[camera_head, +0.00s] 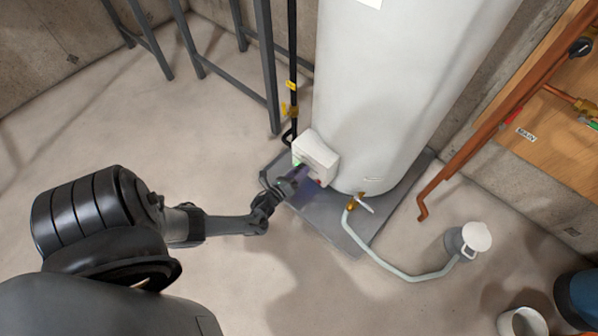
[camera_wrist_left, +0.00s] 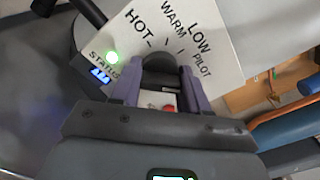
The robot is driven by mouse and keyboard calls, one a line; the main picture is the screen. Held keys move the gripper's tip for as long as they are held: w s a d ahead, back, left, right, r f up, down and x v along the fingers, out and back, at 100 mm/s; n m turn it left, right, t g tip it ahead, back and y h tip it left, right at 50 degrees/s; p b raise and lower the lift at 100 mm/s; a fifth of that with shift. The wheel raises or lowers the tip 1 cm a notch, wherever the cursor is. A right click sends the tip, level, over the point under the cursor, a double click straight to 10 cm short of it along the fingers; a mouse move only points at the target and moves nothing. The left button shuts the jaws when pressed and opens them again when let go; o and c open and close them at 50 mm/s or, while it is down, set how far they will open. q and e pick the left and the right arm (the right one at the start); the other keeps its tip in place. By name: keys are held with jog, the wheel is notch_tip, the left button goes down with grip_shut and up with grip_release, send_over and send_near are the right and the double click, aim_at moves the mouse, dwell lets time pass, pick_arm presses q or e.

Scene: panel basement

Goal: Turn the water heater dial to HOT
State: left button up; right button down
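The heater's white control box (camera_head: 316,155) sits low on the tank (camera_head: 385,90). In the left wrist view its panel (camera_wrist_left: 222,62) reads HOT, WARM, LOW and PILOT around a dark dial (camera_wrist_left: 160,62). The dial's pointer is hidden or too dark to read. My left gripper (camera_head: 296,176) is at the box. In the left wrist view, its two purple fingers (camera_wrist_left: 161,78) stand apart, one on each side of the dial's lower part. Whether they press on it is not clear. A green STATUS light (camera_wrist_left: 113,58) glows, and a red part (camera_wrist_left: 168,107) shows between the fingers. My right gripper is not in view.
The tank stands on a grey pan (camera_head: 335,232). A pale hose (camera_head: 390,268) runs from a brass valve (camera_head: 354,201) to a white-topped container (camera_head: 470,240). Copper pipes (camera_head: 480,150) stand right, metal racks (camera_head: 265,60) behind left. The floor at left is clear.

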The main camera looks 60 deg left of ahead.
pick_arm(q)
jog(key=c, duration=0.4)
jog(key=shift+n, duration=0.3)
jog(key=shift+c, duration=0.2)
jog(key=n, duration=0.5)
jog(key=shift+p, duration=0.35)
jog(key=n, duration=0.6)
jog(key=shift+n, duration=0.3)
jog(key=n+p, duration=0.1)
jog(key=n, duration=0.5)
jog(key=shift+r, duration=0.1)
jog(key=n, duration=0.5)
jog(key=shift+n, duration=1)
